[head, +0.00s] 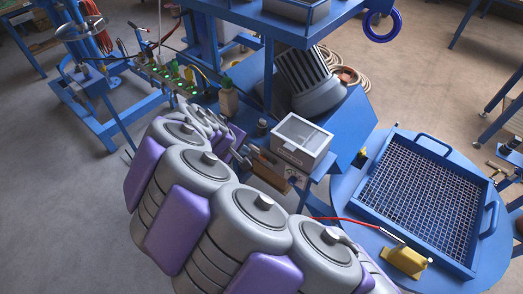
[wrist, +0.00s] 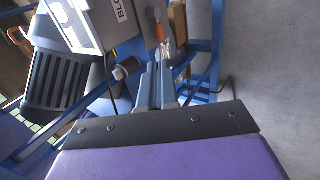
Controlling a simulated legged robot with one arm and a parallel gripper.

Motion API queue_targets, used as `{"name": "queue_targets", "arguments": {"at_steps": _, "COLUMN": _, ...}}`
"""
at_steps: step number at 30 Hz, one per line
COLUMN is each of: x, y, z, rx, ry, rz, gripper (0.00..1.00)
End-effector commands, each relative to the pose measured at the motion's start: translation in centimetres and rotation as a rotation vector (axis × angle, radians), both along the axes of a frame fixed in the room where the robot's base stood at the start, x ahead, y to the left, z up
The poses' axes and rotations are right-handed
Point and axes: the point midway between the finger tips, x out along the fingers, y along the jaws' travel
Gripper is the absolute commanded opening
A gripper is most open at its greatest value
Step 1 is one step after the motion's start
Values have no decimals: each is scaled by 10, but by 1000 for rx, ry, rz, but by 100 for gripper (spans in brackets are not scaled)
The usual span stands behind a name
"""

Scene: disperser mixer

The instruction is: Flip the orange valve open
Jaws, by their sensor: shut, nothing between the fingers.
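A small orange part (wrist: 160,33) stands just beyond my fingertips in the wrist view, with a pale metal piece below it. It may be the orange valve or a tool handle; I cannot tell which. My gripper (wrist: 160,68) is shut and empty, its two grey fingers side by side and pointing toward the orange part. They look close to it, but contact cannot be made out. In the head view I cannot pick out an orange valve for sure, and my grey and purple arm covers part of the middle.
A white-topped box (head: 302,140) stands beside the ribbed dark motor (head: 311,77) on the blue frame. A manifold with green parts (head: 176,70) is at upper left. A blue mesh tray (head: 442,140) and a yellow block (head: 405,262) sit at right. Grey floor is open at left.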

Motion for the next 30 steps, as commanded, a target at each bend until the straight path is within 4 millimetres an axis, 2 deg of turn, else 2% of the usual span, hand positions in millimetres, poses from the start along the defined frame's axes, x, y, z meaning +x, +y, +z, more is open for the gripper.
{"name": "queue_targets", "arguments": {"at_steps": 3, "x": 1, "y": 6, "z": -2, "rx": -1, "ry": -1, "rz": 27, "gripper": 0}}
{"name": "queue_targets", "arguments": {"at_steps": 17, "x": 3, "y": 12, "z": -11, "rx": -11, "ry": 3, "rz": 27, "gripper": 0}}
{"name": "queue_targets", "arguments": {"at_steps": 23, "x": 16, "y": 1, "z": -35, "rx": -10, "ry": 5, "rz": 24, "gripper": 0}}
{"name": "queue_targets", "arguments": {"at_steps": 30, "x": 36, "y": -21, "z": -74, "rx": -7, "ry": 5, "rz": 24, "gripper": 0}}
